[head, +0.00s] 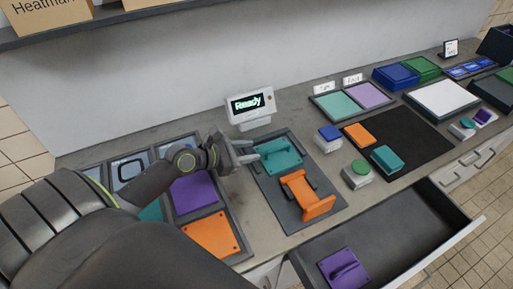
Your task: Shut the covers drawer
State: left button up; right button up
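A wide grey drawer (380,238) stands pulled out from the front of the bench at the lower right. A purple cover with a handle (343,268) lies inside it near its left end; the rest of the drawer looks empty. The drawer's front panel (440,252) is the pale edge along its outer side. My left gripper (250,152) is over the bench, far from the drawer, beside a teal handled part (280,157). Its fingers look apart, with nothing clearly between them. My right gripper is not in view.
An orange part (306,196) sits on the dark mat in front of the teal one. A tray with purple and orange plates (193,192) lies under my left arm. A small display (249,106) reads "Ready". Floor is free beyond the drawer.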

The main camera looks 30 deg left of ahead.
aim_at(397, 239)
jog(key=k+l, duration=1.25)
